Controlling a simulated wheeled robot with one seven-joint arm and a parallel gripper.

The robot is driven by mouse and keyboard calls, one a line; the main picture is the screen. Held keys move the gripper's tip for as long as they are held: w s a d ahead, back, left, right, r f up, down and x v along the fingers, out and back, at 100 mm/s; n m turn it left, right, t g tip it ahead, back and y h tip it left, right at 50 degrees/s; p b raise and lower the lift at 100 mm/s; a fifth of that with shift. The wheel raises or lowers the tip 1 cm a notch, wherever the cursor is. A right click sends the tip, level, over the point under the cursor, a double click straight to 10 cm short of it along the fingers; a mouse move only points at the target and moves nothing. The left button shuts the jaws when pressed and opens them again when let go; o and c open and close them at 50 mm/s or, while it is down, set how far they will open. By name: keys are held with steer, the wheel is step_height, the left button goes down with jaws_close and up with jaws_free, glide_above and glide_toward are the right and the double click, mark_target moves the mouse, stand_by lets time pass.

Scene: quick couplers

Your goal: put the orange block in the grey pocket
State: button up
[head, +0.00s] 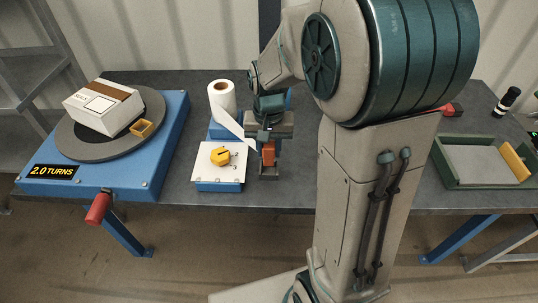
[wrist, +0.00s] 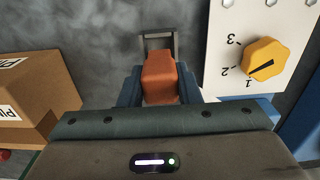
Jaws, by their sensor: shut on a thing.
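My gripper (head: 268,142) points down near the front edge of the table and is shut on the orange block (head: 268,155). In the wrist view the orange block (wrist: 160,80) sits between the two fingers of my gripper (wrist: 158,88). The grey pocket (head: 268,174) is a small frame just under the block in the head view. In the wrist view part of the pocket's frame (wrist: 157,36) shows past the block's end, and the block covers the rest. I cannot tell whether the block's lower end is inside the pocket or above it.
A white panel with a yellow dial (head: 220,156) stands close to the left of my gripper, with a paper roll (head: 222,98) behind. A blue turntable unit (head: 170,135) is at left, a green tray (head: 445,172) at right. A cardboard box (wrist: 45,90) is near my gripper.

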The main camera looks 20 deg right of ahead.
mark_target(269, 157)
steer(key=shift+f, duration=1.8)
steer(key=shift+f, duration=0.1)
steer(key=shift+f+b, duration=0.15)
steer(key=shift+b, duration=0.15)
steer(key=o, duration=1)
steer(key=shift+c, duration=0.2)
steer(key=shift+r, duration=0.2)
